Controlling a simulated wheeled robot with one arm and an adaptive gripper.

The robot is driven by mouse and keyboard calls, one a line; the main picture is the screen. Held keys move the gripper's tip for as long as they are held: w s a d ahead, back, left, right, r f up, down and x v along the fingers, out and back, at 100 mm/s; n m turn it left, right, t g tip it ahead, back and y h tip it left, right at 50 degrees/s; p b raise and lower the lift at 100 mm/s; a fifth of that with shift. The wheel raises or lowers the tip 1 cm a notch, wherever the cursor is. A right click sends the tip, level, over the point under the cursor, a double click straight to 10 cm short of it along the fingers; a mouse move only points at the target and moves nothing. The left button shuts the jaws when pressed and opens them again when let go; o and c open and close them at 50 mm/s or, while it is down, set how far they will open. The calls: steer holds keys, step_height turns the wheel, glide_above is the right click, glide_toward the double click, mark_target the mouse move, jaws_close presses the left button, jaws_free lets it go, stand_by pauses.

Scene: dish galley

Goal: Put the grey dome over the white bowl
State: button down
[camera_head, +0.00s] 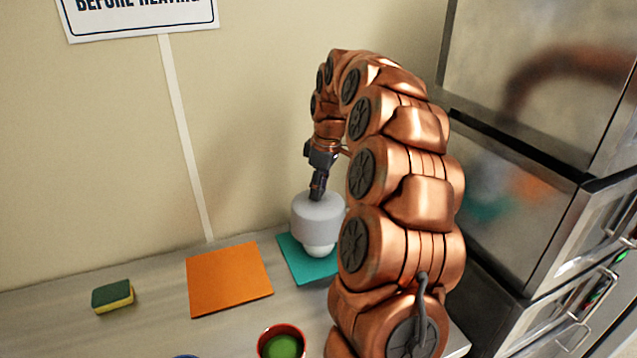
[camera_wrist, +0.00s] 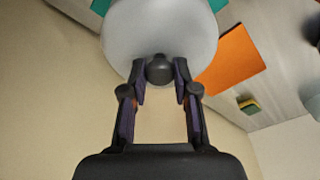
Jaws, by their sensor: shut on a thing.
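The grey dome (camera_head: 318,212) hangs upright from my gripper (camera_head: 318,192) above the teal mat (camera_head: 296,262). In the wrist view the two fingers of my gripper (camera_wrist: 160,78) are closed on the dark knob on top of the dome (camera_wrist: 160,28). The white bowl (camera_head: 319,250) stands on the teal mat right below the dome, and only its lower part shows. The dome's rim hides the bowl's top, so I cannot tell whether they touch. The bowl is hidden in the wrist view.
An orange mat (camera_head: 228,280) lies left of the teal mat, with a green and yellow sponge (camera_head: 112,296) farther left. A red bowl (camera_head: 264,343) with something green inside stands at the front. A steel cabinet (camera_head: 540,190) rises on the right, and a wall stands behind.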

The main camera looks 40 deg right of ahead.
mark_target(320, 201)
steer(key=shift+f+b, duration=1.55)
steer(key=shift+f, duration=1.8)
steer(key=shift+f+b, duration=0.35)
steer(key=shift+f, duration=0.15)
steer(key=c, duration=0.8)
jaws_free()
steer(key=shift+r, duration=0.1)
steer(key=r, duration=0.4)
steer(key=s+r, duration=0.1)
steer(key=r, duration=0.2)
steer(key=d+r, duration=0.1)
steer(key=r, duration=0.3)
steer(key=shift+s+r, duration=0.25)
steer(key=shift+r, duration=0.1)
steer(key=shift+s, duration=0.1)
